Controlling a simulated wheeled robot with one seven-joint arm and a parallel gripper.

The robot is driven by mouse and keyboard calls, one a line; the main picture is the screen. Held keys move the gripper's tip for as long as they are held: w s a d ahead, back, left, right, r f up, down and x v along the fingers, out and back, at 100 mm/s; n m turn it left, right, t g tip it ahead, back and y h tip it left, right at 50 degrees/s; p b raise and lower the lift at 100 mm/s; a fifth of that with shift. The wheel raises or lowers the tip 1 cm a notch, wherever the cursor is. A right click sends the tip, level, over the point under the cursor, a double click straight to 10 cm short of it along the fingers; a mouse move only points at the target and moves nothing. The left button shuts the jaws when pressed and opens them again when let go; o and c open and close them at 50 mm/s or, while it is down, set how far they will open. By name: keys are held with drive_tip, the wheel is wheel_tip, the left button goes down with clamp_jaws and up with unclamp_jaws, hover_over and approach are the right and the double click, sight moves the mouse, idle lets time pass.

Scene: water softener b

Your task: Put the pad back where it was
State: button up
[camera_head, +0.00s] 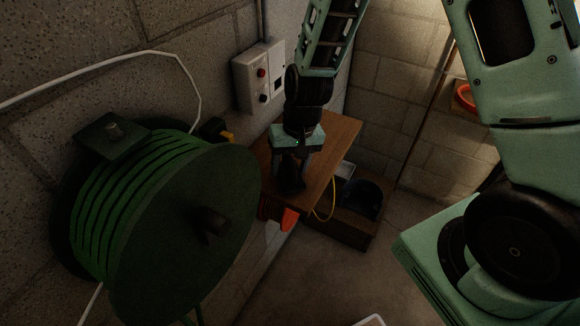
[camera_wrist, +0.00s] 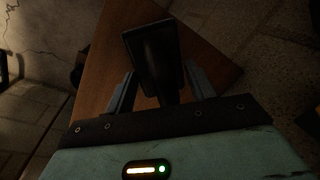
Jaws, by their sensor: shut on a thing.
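The pad (camera_wrist: 152,52) looks like a black, roughly rectangular piece with a narrower part running back between my fingers in the wrist view. My gripper (camera_wrist: 160,74) is shut on it, one grey finger on each side. In the head view my gripper (camera_head: 292,168) points down over the wooden shelf top (camera_head: 338,142), with the dark pad (camera_head: 290,178) below it. The wood also shows behind the pad in the wrist view (camera_wrist: 102,68). I cannot tell whether the pad touches the wood.
A large green hose reel (camera_head: 205,235) stands at the left, close to the shelf. A grey switch box (camera_head: 258,78) is on the block wall behind. An orange-red item (camera_head: 289,219) hangs below the shelf edge. A low brown box (camera_head: 345,218) with dark contents sits beyond.

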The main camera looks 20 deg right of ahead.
sight(299, 168)
drive_tip(key=shift+f, duration=0.65)
drive_tip(key=shift+f, duration=0.2)
drive_tip(key=o, duration=0.9)
drive_tip(key=shift+r, duration=0.15)
drive_tip(key=r, duration=0.4)
drive_tip(key=d+r, duration=0.1)
drive_tip(key=r, duration=0.3)
drive_tip(key=d+r, duration=0.1)
drive_tip(key=r, duration=0.3)
drive_tip(key=shift+s, duration=0.2)
